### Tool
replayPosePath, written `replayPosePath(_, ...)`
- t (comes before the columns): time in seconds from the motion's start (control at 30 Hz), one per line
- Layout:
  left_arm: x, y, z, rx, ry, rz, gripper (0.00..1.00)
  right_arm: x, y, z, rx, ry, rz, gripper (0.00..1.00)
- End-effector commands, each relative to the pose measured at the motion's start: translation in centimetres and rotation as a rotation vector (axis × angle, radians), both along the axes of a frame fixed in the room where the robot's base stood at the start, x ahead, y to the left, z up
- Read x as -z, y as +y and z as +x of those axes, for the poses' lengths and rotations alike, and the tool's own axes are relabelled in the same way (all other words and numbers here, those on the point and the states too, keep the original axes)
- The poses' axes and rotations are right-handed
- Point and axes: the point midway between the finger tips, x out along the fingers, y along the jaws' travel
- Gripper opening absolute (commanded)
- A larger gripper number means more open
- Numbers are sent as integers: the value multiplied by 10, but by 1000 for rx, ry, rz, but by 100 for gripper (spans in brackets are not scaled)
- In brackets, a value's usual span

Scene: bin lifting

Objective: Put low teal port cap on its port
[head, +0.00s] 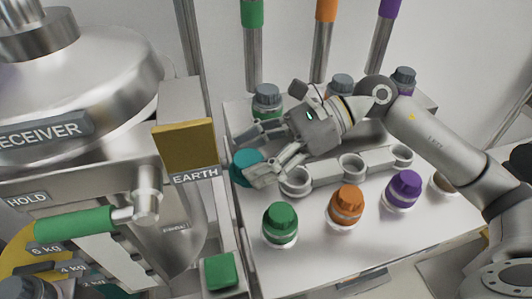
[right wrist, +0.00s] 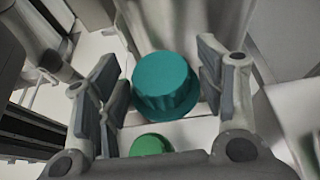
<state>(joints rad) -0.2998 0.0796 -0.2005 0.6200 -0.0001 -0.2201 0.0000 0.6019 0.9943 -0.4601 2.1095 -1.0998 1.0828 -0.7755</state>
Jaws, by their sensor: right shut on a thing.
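The teal cap (head: 243,166) is at the left edge of the white table in the head view. In the right wrist view the teal cap (right wrist: 163,80) shows from above as a round piece with a ridged side and wider base, between the fingers. My right gripper (head: 254,157) reaches in from the right and is shut on the teal cap, with one finger on either side of it. The right gripper's two fingers also show in the right wrist view (right wrist: 160,92). The port under the cap cannot be made out. My left gripper is not in view.
Green (head: 280,225), orange (head: 346,205) and purple (head: 403,188) capped pieces stand along the table's front. A rack with three rings (head: 325,173) lies behind them. Grey-topped pieces stand at the back. A yellow EARTH block (head: 185,145) and steel receiver (head: 75,85) are left.

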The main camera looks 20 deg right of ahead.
Motion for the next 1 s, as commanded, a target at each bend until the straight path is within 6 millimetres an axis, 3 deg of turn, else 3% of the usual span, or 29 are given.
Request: replayPosePath(1.0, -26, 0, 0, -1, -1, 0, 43, -53, 1, 0, -1, -2, 1, 30)
